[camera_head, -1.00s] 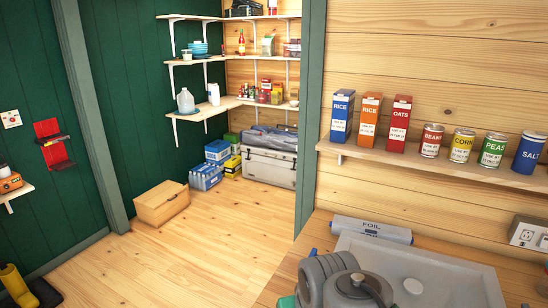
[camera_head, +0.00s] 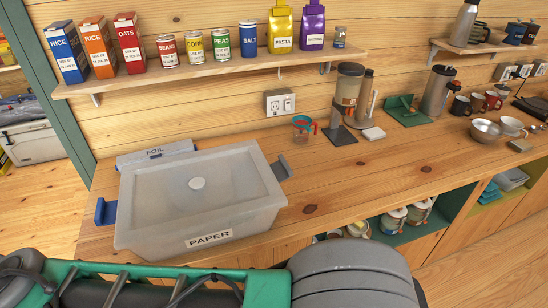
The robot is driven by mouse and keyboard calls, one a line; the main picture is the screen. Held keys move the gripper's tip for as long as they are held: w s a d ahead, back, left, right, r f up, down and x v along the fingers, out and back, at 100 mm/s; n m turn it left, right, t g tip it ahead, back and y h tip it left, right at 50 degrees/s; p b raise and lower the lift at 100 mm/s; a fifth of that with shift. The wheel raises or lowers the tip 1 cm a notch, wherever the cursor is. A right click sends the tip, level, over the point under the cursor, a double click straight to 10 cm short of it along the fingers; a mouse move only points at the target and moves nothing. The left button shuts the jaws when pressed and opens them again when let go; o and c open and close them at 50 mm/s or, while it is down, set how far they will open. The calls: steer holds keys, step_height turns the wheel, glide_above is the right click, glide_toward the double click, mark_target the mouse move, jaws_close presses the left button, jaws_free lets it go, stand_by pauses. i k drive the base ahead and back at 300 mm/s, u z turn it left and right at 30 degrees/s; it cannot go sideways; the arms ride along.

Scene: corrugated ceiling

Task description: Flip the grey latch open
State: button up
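A translucent box labelled PAPER (camera_head: 133,228) stands on the wooden counter with its pale lid on. The grey latch (camera_head: 283,168) is at the box's right end and juts out beside the rim. A blue latch (camera_head: 105,211) is at the left end. From this view I cannot tell whether either latch is fastened. Green and grey parts of my own arm cross the bottom of the picture, below the box. My gripper's fingers do not show, and nothing is seen touching the grey latch.
A foil box (camera_head: 155,153) lies behind the bin. A measuring cup (camera_head: 302,128) and a coffee grinder (camera_head: 346,100) stand to the right, with clear counter between them and the grey latch. A shelf (camera_head: 180,70) of cartons and cans hangs above.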

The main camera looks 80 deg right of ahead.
mark_target(282, 170)
steer(key=k, duration=0.75)
steer(key=z, duration=1.75)
steer(key=i, duration=0.5)
steer(key=u, duration=0.05)
